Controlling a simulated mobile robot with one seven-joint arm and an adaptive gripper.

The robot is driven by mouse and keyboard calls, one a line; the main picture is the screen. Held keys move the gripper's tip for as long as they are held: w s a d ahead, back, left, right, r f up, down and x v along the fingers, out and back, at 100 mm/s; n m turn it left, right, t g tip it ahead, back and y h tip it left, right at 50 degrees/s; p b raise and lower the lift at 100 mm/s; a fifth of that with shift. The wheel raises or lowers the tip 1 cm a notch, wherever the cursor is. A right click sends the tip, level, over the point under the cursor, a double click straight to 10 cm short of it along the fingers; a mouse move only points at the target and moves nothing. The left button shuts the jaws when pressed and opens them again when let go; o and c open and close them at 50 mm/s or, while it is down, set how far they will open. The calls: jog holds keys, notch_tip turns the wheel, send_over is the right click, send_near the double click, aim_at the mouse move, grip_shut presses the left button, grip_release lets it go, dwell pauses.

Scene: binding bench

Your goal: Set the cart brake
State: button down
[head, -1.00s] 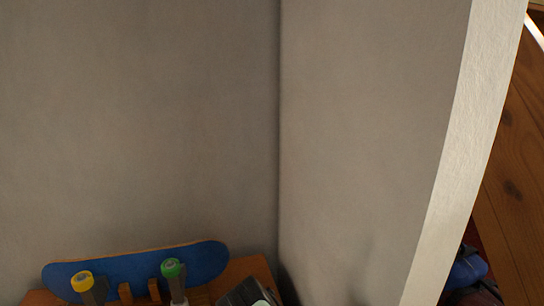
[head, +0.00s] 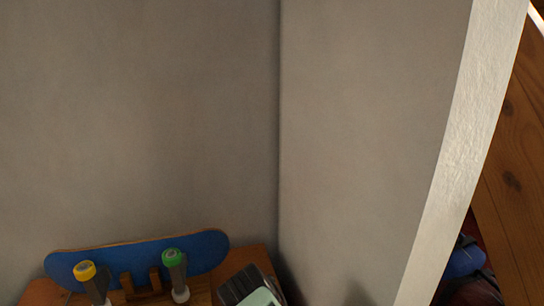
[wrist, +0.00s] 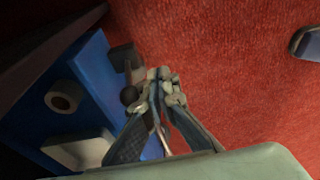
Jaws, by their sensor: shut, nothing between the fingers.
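In the wrist view my gripper (wrist: 162,82) points away over a red floor, its fingertips together and empty. Just left of the fingertips is a dark round knob (wrist: 129,95), with a dark block (wrist: 123,57) above it. They sit by the edge of a blue body (wrist: 92,70), which may be the cart. Whether the knob belongs to the brake I cannot tell. The fingers look very close to the knob; contact is unclear. The head view shows neither my gripper nor a clear cart.
In the wrist view a pale ring (wrist: 62,97) and a pale tray-like part (wrist: 82,150) are on the blue body. A dark rounded object (wrist: 306,42) lies at right. In the head view a blue skateboard (head: 135,262) leans by a grey wall (head: 140,120); a wooden panel (head: 512,180) is at right.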

jog(key=shift+w+a+r, duration=0.15)
jog(key=shift+w+r, duration=0.5)
jog(key=shift+r, duration=0.05)
jog(key=shift+w, duration=0.1)
jog(key=shift+w+a, duration=0.15)
jog(key=shift+w, duration=0.2)
jog(key=s+d+r+p, duration=0.1)
jog(key=s+r+p, duration=0.3)
jog(key=r+p, duration=0.3)
jog(key=shift+r+p, duration=0.4)
jog(key=shift+r, duration=0.15)
dwell(0.5)
